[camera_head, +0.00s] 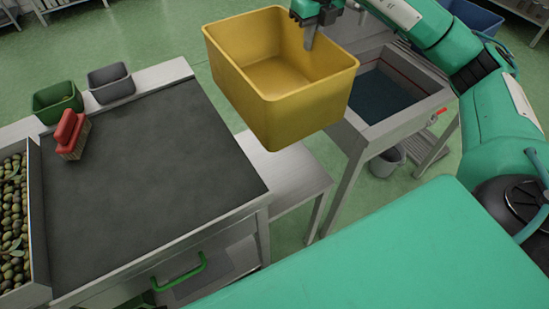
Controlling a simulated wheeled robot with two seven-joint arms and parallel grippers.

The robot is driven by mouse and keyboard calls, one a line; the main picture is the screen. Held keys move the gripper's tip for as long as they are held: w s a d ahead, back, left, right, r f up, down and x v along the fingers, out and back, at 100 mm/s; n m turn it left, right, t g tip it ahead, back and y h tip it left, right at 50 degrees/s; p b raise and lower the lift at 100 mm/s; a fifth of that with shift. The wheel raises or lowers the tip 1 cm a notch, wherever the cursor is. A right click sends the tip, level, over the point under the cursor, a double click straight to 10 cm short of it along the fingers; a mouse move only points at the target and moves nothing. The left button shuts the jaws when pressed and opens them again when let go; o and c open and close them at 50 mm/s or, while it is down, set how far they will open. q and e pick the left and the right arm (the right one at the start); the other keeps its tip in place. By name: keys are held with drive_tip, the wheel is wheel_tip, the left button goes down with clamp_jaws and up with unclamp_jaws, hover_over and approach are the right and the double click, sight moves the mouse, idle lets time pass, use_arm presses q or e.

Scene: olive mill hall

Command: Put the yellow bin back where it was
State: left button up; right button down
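The yellow bin (283,92) is an empty, open-topped tub in the upper middle of the head view. It hangs in the air, roughly level, between the dark-topped table and the metal sink. My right gripper (311,36) comes in from the upper right and is shut on the bin's far rim. One finger shows inside the bin; the other is hidden behind the wall. My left gripper is not in view.
The dark-topped table (150,170) holds a red brush (71,133), a green tub (57,102), a grey tub (111,83) and an olive crate (38,215). A low metal shelf (290,178) and sink (412,118) stand right. A grey bucket (385,163) is beneath the sink.

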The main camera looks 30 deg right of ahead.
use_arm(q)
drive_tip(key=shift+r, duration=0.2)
use_arm(e)
wheel_tip(320, 180, down, 28)
drive_tip(key=shift+f, duration=0.1)
idle(0.4)
drive_tip(key=c, duration=1.6)
unclamp_jaws()
drive_tip(key=shift+c, duration=0.2)
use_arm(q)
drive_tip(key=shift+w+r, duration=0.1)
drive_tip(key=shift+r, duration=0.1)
use_arm(e)
wheel_tip(320, 180, up, 12)
drive_tip(key=s, duration=0.1)
drive_tip(key=shift+s+d, duration=0.15)
drive_tip(key=shift+s, duration=0.1)
